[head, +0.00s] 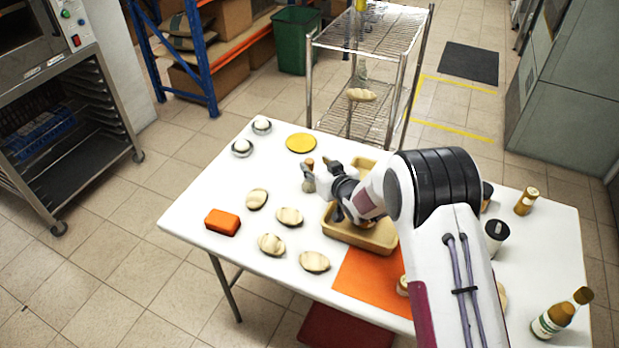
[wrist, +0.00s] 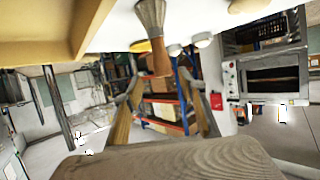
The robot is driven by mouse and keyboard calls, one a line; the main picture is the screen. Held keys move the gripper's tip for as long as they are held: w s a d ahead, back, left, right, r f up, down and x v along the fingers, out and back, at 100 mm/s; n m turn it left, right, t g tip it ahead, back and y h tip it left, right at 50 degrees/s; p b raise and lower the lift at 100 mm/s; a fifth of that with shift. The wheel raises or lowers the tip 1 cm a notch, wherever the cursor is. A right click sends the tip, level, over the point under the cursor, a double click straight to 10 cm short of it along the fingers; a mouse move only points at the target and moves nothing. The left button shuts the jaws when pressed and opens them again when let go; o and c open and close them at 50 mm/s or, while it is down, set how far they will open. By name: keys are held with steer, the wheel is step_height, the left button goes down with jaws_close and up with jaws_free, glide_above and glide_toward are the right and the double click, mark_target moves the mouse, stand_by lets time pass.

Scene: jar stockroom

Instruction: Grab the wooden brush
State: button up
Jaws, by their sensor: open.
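The wooden brush (head: 309,185) stands on the white table beside the tan tray, with pale bristles and a brown handle. In the wrist view the brush (wrist: 152,16) shows at the top, its handle pointing down the picture towards the space between my fingers. My gripper (head: 318,168) is at the brush, its fingers apart near the handle. In the wrist view my gripper (wrist: 166,90) is open, with one finger on each side of the handle's end. I cannot tell whether either finger touches it.
The tan tray (head: 345,238) lies under my wrist. Several pale oval loaves (head: 289,217), an orange block (head: 222,222) and a yellow disc (head: 300,143) lie on the table's left half. An orange mat (head: 365,280) is in front. Bottles (head: 553,320) stand at the right.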

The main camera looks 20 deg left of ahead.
mark_target(311, 163)
steer(key=shift+w+a+f, duration=0.25)
steer(key=shift+a+f, duration=0.05)
steer(key=shift+a, duration=0.2)
steer(key=shift+w+a+f, duration=0.2)
steer(key=shift+a+f, duration=0.05)
steer(key=shift+a, duration=0.25)
steer(key=shift+x, duration=1)
jaws_close()
